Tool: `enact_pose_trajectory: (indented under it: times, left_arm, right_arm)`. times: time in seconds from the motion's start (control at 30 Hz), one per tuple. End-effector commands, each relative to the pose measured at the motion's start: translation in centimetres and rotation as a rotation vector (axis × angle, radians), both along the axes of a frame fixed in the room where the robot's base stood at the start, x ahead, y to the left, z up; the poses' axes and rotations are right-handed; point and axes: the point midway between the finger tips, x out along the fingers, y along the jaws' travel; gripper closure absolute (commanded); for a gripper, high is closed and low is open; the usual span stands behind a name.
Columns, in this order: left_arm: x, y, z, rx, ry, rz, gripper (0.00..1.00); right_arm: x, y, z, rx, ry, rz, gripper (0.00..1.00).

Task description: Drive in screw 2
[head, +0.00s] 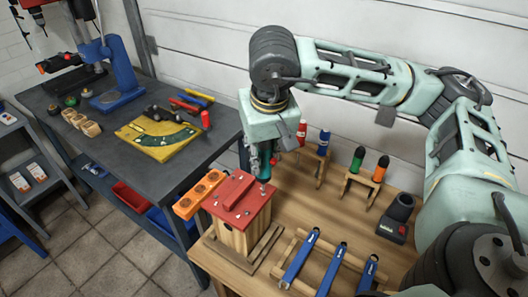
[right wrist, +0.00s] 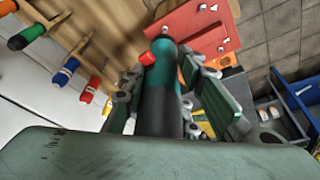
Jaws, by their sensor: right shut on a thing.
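My right gripper (head: 262,157) is shut on a teal and black powered screwdriver (head: 265,168), which points down. The right wrist view shows the screwdriver (right wrist: 162,85) between the two fingers, with a red button on its side. Below it stands a wooden box with a red top (head: 240,192). The screwdriver is over the right rear part of that top; I cannot tell whether its tip touches a screw. In the right wrist view the red top (right wrist: 195,28) shows a few pale screws, one near the lower edge (right wrist: 220,48). My left gripper is not in view.
An orange block with holes (head: 200,194) sits left of the box. Blue wrenches (head: 331,268) lie on a rack in front. Coloured screwdrivers stand in wooden holders (head: 363,182) behind, near a black dock (head: 396,217). A dark workbench (head: 110,150) stands left.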

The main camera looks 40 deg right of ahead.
Motion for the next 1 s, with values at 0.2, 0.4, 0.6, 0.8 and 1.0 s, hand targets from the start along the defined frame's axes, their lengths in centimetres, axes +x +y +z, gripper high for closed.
enact_pose_trajectory:
  times: [0.2,0.4,0.6,0.8,1.0]
  left_arm:
    - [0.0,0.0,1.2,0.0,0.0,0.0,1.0]
    - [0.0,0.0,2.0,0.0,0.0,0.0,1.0]
    - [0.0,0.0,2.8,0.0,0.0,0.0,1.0]
    - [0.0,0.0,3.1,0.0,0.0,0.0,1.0]
    - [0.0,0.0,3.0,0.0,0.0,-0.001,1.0]
  right_arm:
    - [0.1,0.0,2.1,0.0,-0.003,-0.001,1.0]
    - [0.0,0.0,3.7,0.0,-0.002,0.0,1.0]
    - [0.1,0.0,5.2,0.001,-0.003,0.001,1.0]
    - [0.1,0.0,5.8,0.0,-0.002,0.0,1.0]
    - [0.0,0.0,5.8,0.0,-0.003,0.0,1.0]
